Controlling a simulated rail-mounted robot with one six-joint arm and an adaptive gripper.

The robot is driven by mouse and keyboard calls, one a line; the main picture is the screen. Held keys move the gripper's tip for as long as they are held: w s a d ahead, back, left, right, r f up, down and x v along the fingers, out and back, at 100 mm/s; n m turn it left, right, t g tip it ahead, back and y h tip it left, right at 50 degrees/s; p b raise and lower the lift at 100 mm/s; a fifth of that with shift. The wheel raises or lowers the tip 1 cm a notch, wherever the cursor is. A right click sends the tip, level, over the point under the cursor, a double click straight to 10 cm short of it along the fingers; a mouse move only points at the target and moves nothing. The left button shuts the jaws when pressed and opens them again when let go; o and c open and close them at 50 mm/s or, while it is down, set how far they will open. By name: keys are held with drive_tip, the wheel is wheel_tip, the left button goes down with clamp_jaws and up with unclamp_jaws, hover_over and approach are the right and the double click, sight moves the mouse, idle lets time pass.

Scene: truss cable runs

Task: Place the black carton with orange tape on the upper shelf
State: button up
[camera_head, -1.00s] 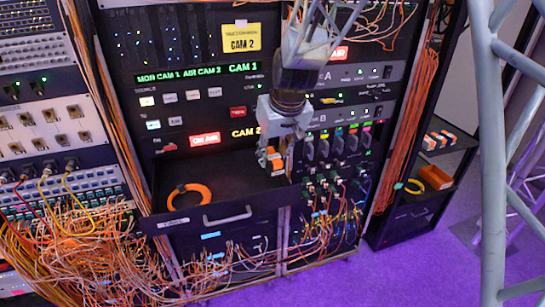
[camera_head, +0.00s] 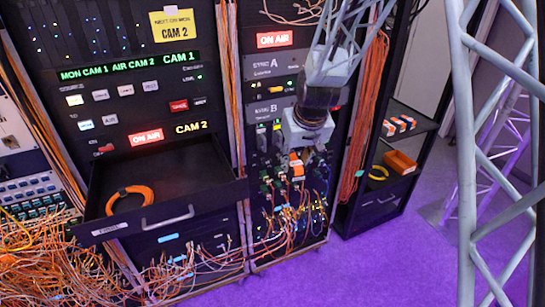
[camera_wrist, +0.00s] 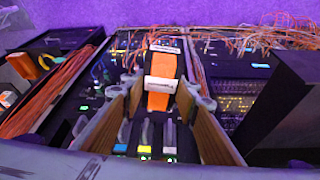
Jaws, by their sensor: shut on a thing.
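My gripper (camera_head: 297,152) hangs in front of the middle rack, over its plugged panel. It is shut on a small black carton with orange tape (camera_head: 296,168). In the wrist view, the carton (camera_wrist: 162,64) shows its broad orange band and white labels between the fingers of my gripper (camera_wrist: 162,90). The upper shelf (camera_head: 424,122) is in the open black rack to the right, apart from the gripper.
An open drawer (camera_head: 185,176) with an orange cable coil (camera_head: 130,199) sticks out on the left. Orange cables (camera_head: 364,120) hang beside the rack. A grey truss (camera_head: 467,150) stands at right.

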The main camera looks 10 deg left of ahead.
drive_tip(key=d+f+m+b, duration=0.1)
drive_tip(key=d+f+b, duration=0.1)
drive_tip(key=d+f, duration=0.3)
drive_tip(key=s+d+f+m+h+b, duration=0.1)
drive_tip(key=d+f, duration=0.4)
drive_tip(key=d, duration=0.8)
drive_tip(key=d+f+m+b, duration=0.2)
drive_tip(key=d+f, duration=0.3)
drive_tip(key=d, duration=0.5)
drive_tip(key=shift+s+f+m+t+h+b, duration=0.2)
drive_tip(key=shift+f+m+t+h+b, duration=0.1)
drive_tip(key=shift+f+m+h, duration=0.15)
drive_tip(key=shift+r, duration=0.1)
